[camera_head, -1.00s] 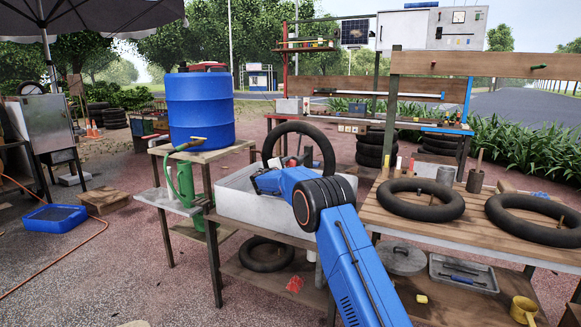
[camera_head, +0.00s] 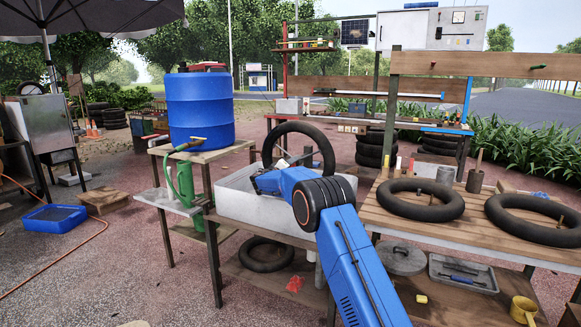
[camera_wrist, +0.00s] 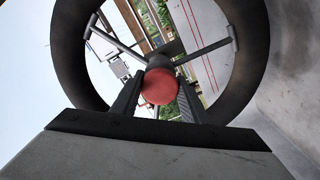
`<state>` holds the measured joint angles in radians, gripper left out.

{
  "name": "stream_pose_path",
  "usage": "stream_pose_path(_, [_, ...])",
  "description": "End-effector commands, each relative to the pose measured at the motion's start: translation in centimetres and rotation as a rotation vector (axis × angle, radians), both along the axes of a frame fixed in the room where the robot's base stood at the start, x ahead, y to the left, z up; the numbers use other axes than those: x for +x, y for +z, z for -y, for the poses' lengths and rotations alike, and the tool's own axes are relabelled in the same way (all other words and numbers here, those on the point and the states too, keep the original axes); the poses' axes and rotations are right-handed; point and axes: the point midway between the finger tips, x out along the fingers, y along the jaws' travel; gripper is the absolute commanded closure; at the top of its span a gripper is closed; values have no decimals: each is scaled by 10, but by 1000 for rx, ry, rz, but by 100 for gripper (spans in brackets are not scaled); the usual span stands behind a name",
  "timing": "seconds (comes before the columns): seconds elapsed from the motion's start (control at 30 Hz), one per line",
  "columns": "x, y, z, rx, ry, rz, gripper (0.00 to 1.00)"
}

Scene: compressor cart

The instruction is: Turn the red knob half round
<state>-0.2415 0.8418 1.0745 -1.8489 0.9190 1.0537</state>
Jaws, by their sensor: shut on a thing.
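The round red knob (camera_wrist: 160,86) sits in the middle of the wrist view, in front of a dark hub with grey spokes. A black ring (camera_wrist: 242,62) surrounds the hub. My gripper (camera_wrist: 159,100) has one dark finger on each side of the knob and is shut on it. In the head view the black ring (camera_head: 331,152) stands upright at a light grey trough (camera_head: 270,207). My blue arm reaches over the trough to the ring there. My fingers and the knob cannot be made out in the head view.
A blue barrel (camera_head: 200,108) stands on a table left of the trough. A blue tray (camera_head: 54,218) lies on the ground at left. Open paving lies between.

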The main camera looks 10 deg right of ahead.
Motion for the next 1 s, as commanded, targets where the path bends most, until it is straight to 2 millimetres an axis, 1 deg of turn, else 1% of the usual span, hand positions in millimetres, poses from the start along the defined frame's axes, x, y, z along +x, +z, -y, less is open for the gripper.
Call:
stream_pose_path(0.3, [0, -1, 0, 237, 1, 172, 82])
stream_pose_path(0.5, [0, -1, 0, 366, 1, 265, 82])
stream_pose_path(0.73, [0, -1, 0, 477, 1, 346, 82])
stream_pose_path(1.0, [0, -1, 0, 560, 1, 406, 82])
